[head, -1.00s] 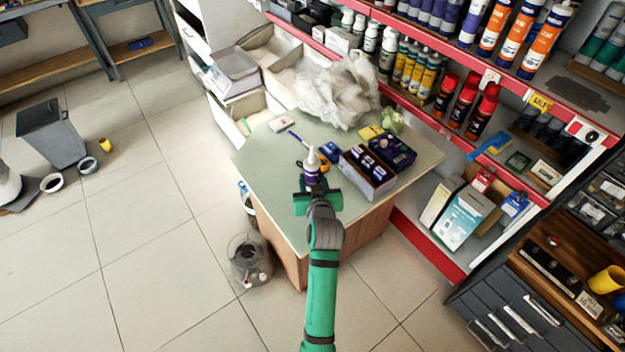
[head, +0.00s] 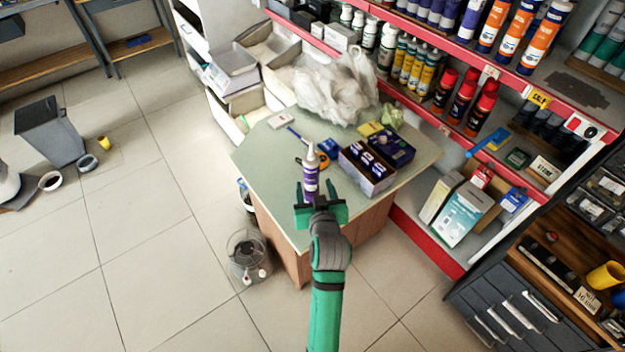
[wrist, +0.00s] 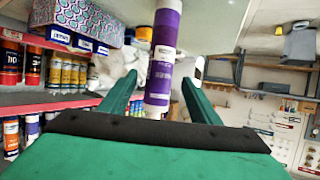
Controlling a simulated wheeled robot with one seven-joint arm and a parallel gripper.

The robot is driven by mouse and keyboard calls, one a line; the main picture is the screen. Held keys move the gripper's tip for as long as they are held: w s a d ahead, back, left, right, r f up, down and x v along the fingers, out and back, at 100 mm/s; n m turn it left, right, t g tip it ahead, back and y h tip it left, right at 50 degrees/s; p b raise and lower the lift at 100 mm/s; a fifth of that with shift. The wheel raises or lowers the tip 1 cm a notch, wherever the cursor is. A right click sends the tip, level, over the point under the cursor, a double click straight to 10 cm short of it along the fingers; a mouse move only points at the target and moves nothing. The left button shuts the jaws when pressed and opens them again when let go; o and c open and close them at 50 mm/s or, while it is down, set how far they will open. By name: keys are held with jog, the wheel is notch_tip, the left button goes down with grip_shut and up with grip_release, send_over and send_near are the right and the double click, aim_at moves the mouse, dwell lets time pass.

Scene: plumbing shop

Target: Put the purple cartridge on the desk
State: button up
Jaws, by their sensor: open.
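The purple cartridge (head: 311,184), with a white nozzle, is upright at the desk's near side in the head view. My gripper (head: 316,190) is open, with one finger on each side of the cartridge's lower part. In the wrist view the cartridge (wrist: 162,55) rises between the two spread green fingers (wrist: 158,95), its top cut off by the frame. I see gaps between the cartridge and both fingers there. The desk (head: 262,165) has a pale green top. My gripper partly hides the cartridge's foot, so I cannot tell whether it touches the desktop.
The desktop's left part is fairly clear. A red-edged shelf (head: 430,100) stands behind. A bin (head: 248,256) is on the floor at left.

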jog(key=s+d+f+m+h, duration=0.1)
jog(key=s+f, duration=0.2)
jog(key=s, duration=0.8)
jog(key=s+d+f+h, duration=0.1)
jog(key=s+f, duration=0.3)
jog(key=s, duration=0.7)
jog(key=s+a+r+t, duration=0.1)
jog(key=s+r, duration=0.1)
jog(key=s, duration=0.7)
jog(key=s+a+r+t, duration=0.1)
jog(key=s+r, duration=0.1)
jog(key=s, duration=0.8)
jog(key=shift+s+a+r, duration=0.2)
jog(key=shift+s+a, duration=0.1)
jog(key=shift+a, duration=0.1)
